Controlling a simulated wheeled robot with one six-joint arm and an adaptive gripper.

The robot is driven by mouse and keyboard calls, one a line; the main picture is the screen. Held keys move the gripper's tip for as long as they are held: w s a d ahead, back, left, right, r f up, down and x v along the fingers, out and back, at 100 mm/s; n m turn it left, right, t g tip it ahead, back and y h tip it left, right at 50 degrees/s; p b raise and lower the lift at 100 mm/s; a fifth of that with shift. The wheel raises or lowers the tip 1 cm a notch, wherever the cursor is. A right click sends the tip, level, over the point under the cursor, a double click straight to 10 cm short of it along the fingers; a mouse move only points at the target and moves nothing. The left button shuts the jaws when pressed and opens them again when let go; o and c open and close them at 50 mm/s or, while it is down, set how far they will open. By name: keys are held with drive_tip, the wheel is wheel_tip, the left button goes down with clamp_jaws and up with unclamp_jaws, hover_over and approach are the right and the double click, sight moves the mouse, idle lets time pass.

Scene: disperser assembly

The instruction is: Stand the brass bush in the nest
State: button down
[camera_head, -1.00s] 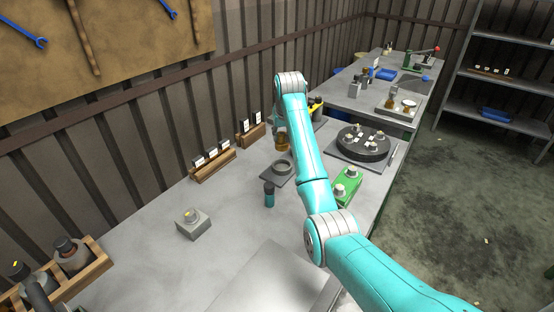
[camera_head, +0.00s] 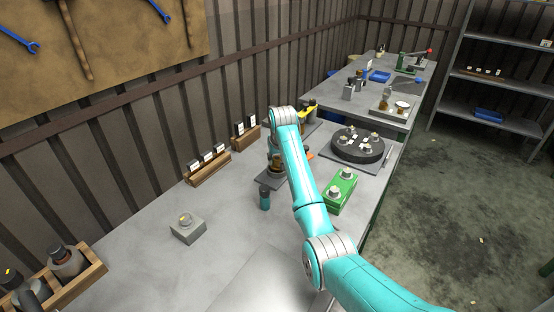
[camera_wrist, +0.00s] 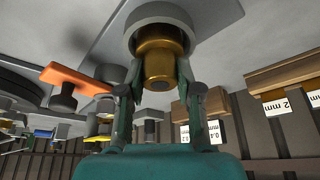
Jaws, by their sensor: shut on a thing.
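The brass bush (camera_wrist: 158,62) is between the fingertips of my gripper (camera_wrist: 158,82) in the wrist view, and the gripper is shut on it. The nest is a grey ring (camera_wrist: 190,22) on a flat grey plate (camera_wrist: 95,40). The bush's far end lies at the ring's opening; how deep it sits inside I cannot tell. The bush looks roughly in line with the ring. In the head view the brass bush (camera_head: 275,161) shows just over the nest plate (camera_head: 266,182), partly hidden by my arm.
Wooden racks (camera_head: 208,168) line the wall. The bench's front middle is clear.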

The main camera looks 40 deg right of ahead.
drive_tip(key=shift+f, duration=0.1)
drive_tip(key=c, duration=0.8)
unclamp_jaws()
drive_tip(key=shift+o, duration=0.2)
drive_tip(key=v, duration=1.2)
drive_tip(key=shift+w, duration=0.1)
